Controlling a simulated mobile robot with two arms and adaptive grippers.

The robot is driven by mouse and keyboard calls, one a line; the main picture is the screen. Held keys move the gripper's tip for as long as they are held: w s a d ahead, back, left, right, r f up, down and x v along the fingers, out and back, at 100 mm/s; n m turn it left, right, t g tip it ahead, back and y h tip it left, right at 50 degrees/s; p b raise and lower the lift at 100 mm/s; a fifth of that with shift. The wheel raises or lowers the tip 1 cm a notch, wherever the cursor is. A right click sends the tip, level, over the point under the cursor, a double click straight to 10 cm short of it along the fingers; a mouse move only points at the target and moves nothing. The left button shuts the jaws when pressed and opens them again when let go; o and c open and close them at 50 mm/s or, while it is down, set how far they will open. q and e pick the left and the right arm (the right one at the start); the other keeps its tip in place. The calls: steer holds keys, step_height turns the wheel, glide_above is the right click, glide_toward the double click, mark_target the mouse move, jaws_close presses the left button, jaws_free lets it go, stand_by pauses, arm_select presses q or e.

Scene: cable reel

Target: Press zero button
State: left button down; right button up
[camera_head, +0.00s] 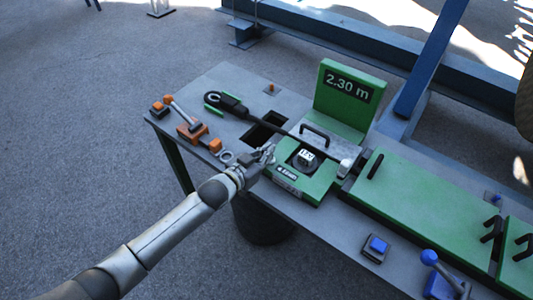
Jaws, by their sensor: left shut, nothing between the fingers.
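A green measuring unit (318,182) stands on the grey bench, with an upright display (348,88) behind it reading 2.30 m. A dark round knob or dial with a white marked face (306,157) sits on top of the unit. A small dark label (286,173) with lettering too small to read for sure is on its front left edge. I cannot make out a separate zero button for sure. My left gripper (268,158) is shut and empty, at the left edge of the unit, close to the label; I cannot tell whether it touches. My right gripper is out of view.
A rectangular opening (263,130) is behind my gripper. A blue button box (376,247) and a blue-knobbed lever (430,258) are at the lower right.

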arm_select(q)
steer(key=shift+f, duration=0.35)
steer(key=shift+f, duration=0.1)
